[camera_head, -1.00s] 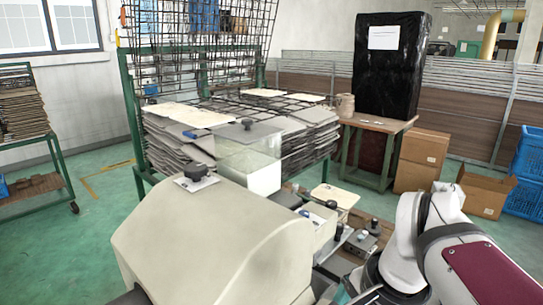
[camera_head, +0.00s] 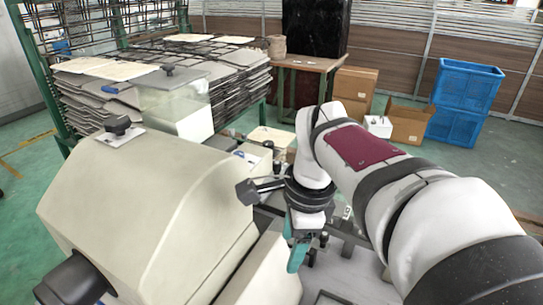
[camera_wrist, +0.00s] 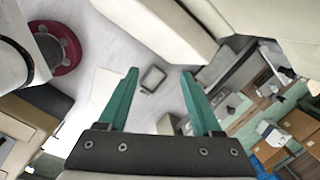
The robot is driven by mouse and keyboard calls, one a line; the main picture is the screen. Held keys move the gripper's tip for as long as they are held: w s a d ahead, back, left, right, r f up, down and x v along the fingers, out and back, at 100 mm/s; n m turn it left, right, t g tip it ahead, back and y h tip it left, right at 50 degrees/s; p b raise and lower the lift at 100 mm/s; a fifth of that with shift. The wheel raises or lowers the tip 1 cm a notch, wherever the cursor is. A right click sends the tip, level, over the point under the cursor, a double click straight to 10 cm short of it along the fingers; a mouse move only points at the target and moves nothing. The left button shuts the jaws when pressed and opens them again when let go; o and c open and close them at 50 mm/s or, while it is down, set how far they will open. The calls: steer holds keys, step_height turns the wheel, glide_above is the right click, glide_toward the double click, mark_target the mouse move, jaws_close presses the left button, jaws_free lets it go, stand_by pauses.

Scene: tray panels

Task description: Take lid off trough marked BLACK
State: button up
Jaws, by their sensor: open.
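My gripper (camera_head: 300,256) hangs low in front of the cream machine in the head view, its teal fingers pointing down. In the wrist view the two teal fingers (camera_wrist: 160,74) are spread apart with nothing between them. A small grey framed rectangle (camera_wrist: 153,79) lies on the pale surface beyond the fingertips. A clear box (camera_head: 176,112) with a flat grey lid (camera_head: 168,82) and dark knob stands behind the machine, away from my gripper. No marking BLACK can be read in either view. My arm hides part of the work area, so I cannot tell which trough is meant.
The large cream machine (camera_head: 150,200) stands close on the left of my gripper. Stacked grey sheets (camera_head: 110,95) lie on a rack at the back left. A wooden table (camera_head: 310,64), cardboard boxes (camera_head: 355,85) and blue crates (camera_head: 466,90) stand behind.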

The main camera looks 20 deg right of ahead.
mark_target(341, 206)
steer(key=w+d+r+m+t+h, duration=0.1)
steer(key=w+d+m+t+h, duration=0.1)
steer(key=w+d+m, duration=1.6)
steer(key=shift+m, duration=0.9)
steer(key=x, duration=0.5)
steer(key=s+x, duration=0.1)
steer(key=x, duration=0.8)
steer(key=shift+s+d+f, duration=0.1)
steer(key=shift+d+f, duration=0.1)
steer(key=shift+f, duration=0.3)
jaws_close()
